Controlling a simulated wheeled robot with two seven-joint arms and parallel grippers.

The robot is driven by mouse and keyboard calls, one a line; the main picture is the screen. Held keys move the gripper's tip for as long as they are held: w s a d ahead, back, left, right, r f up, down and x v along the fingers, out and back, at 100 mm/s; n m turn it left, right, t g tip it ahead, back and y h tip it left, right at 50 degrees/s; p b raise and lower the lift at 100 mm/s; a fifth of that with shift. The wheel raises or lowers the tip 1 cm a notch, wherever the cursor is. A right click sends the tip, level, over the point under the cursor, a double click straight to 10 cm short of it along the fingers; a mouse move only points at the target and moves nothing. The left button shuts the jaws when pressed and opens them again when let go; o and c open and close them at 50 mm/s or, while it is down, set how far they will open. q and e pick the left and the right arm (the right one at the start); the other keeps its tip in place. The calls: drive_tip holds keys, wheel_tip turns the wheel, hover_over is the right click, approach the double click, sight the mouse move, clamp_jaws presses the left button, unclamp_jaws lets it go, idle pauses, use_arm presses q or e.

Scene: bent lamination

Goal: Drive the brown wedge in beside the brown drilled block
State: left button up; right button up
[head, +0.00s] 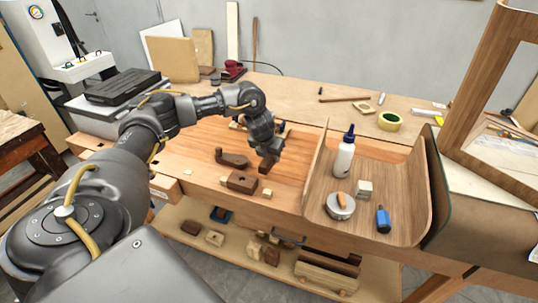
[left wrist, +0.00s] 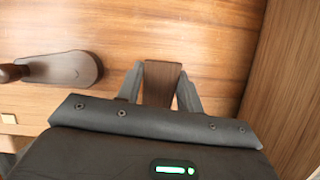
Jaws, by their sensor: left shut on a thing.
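The brown drilled block (head: 241,182) sits near the front edge of the workbench, with a dark hole in its top. My left gripper (head: 268,157) points down behind and to the right of it, apart from it. The gripper is shut on the brown wedge (head: 264,169). In the left wrist view the wedge (left wrist: 163,80) stands between the two fingers, its dark top face showing. I cannot tell whether the wedge's lower end touches the bench. The drilled block does not clearly show in the left wrist view. My right gripper is not in view.
A dark brown handled piece (head: 232,159) lies behind the drilled block; it also shows left of the wedge in the left wrist view (left wrist: 65,68). Small pale blocks (head: 267,193) sit nearby. A curved wooden lamination (head: 320,150) stands right, holding a glue bottle (head: 344,158) and tin (head: 340,207).

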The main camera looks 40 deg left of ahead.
use_arm(q)
drive_tip(key=shift+w+d+f+b, duration=0.1)
drive_tip(key=shift+d+f+b, duration=0.05)
drive_tip(key=shift+f+b, duration=1.1)
drive_tip(key=shift+f, duration=0.2)
drive_tip(key=shift+f+b, duration=0.45)
drive_tip(key=shift+f, duration=0.3)
drive_tip(key=shift+w+f, duration=0.1)
drive_tip(key=shift+p, duration=0.3)
drive_tip(key=shift+s+d+p, duration=0.25)
drive_tip(key=shift+s+p, duration=0.15)
drive_tip(key=shift+s, duration=0.3)
drive_tip(key=shift+s, duration=0.25)
